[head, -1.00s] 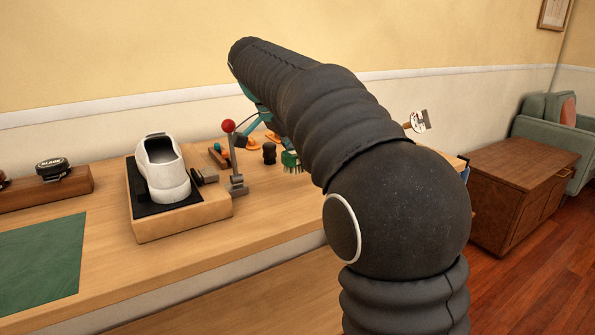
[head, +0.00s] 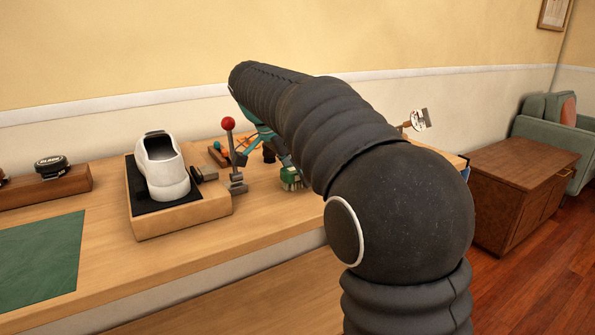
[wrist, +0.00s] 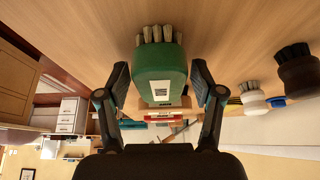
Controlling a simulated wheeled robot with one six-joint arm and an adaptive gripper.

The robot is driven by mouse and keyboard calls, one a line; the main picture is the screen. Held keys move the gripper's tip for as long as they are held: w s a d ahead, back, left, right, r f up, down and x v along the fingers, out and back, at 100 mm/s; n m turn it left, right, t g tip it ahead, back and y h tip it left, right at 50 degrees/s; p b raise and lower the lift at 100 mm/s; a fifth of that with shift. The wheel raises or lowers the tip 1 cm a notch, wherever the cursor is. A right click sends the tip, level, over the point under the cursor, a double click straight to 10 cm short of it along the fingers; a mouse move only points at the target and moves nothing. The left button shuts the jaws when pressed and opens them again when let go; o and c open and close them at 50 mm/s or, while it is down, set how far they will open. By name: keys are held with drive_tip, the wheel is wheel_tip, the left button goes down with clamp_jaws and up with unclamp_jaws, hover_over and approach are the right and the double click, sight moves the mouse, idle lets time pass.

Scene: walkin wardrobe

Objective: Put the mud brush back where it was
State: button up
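The mud brush is a green block with pale bristles and a small white label. In the wrist view the mud brush (wrist: 160,62) sits between the fingertips of my gripper (wrist: 160,78), which flank both its sides closely. Its bristles point toward the wooden tabletop; I cannot tell whether they touch it. In the head view the brush (head: 291,176) is low over the bench, right of the red-knobbed lever. My gripper (head: 268,145) shows there only in part, as teal fingers beside my dark arm, which hides the rest.
The lever (head: 234,160) with a red ball stands just left of the brush. A white shoe (head: 162,165) rests on a wooden block (head: 180,217). Two other brushes, one dark (wrist: 295,70) and one white (wrist: 252,97), stand nearby. A green mat (head: 40,255) lies at the left.

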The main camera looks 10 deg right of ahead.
drive_tip(key=shift+r, duration=0.25)
drive_tip(key=p+v, duration=0.2)
drive_tip(key=v, duration=1)
drive_tip(key=s+d+f+n+t+y, duration=0.1)
drive_tip(key=s+d+f+n, duration=0.2)
drive_tip(key=s, duration=0.4)
drive_tip(key=s+d+f+n+t+y, duration=0.1)
drive_tip(key=s+d+f+n+y, duration=0.1)
drive_tip(key=s+f+n, duration=0.4)
drive_tip(key=s+f+n+t+y, duration=0.1)
drive_tip(key=s+f+n, duration=0.4)
drive_tip(key=s+f, duration=0.8)
drive_tip(key=shift+s+d+f+t+y, duration=0.2)
drive_tip(key=shift+s+f+t+y, duration=0.15)
drive_tip(key=shift+s, duration=0.9)
